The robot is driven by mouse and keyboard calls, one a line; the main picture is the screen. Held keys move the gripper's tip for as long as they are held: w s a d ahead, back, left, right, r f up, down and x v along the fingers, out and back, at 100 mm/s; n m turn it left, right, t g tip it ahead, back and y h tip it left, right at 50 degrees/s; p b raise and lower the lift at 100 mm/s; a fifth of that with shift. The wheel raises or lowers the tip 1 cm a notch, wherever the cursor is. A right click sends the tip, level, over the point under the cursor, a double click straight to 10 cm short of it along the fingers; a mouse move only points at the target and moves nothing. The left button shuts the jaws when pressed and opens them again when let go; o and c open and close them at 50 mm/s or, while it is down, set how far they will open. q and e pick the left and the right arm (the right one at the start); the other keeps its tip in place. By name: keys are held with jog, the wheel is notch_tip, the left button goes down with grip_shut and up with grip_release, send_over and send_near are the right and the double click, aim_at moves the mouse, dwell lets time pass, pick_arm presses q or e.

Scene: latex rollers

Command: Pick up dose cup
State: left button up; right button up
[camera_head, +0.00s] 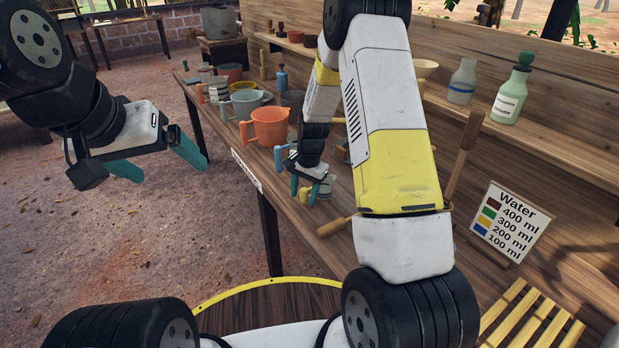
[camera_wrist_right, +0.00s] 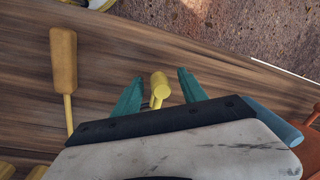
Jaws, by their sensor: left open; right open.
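A small cup with a yellow handle, which looks like the dose cup (camera_head: 326,186), stands on the wooden bench at my right gripper (camera_head: 304,191). In the right wrist view its yellow handle (camera_wrist_right: 159,86) lies between the two teal fingers of the right gripper (camera_wrist_right: 160,80), with a gap on each side. The cup body is mostly hidden behind the gripper in that view. The right gripper is open and holds nothing. My left gripper (camera_head: 172,171) is open and empty, over the ground left of the bench.
An orange jug (camera_head: 270,127) and a light blue jug (camera_head: 245,102) stand further back on the bench. A wooden-handled tool (camera_wrist_right: 63,62) lies near the right gripper. A water sign (camera_head: 508,222) stands at the right, bottles on the shelf. My right arm hides part of the bench.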

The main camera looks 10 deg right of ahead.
jog(key=shift+f, duration=0.55)
grip_shut()
jog(key=shift+r, duration=0.15)
jog(key=shift+w+r, duration=0.1)
jog(key=shift+r, duration=1.65)
jog(key=s+a, duration=0.3)
jog(key=s, duration=0.4)
jog(key=s+a+r, duration=0.1)
jog(key=s+a, duration=0.3)
jog(key=s, duration=0.3)
jog(key=shift+s, duration=0.2)
jog(key=shift+r, duration=0.15)
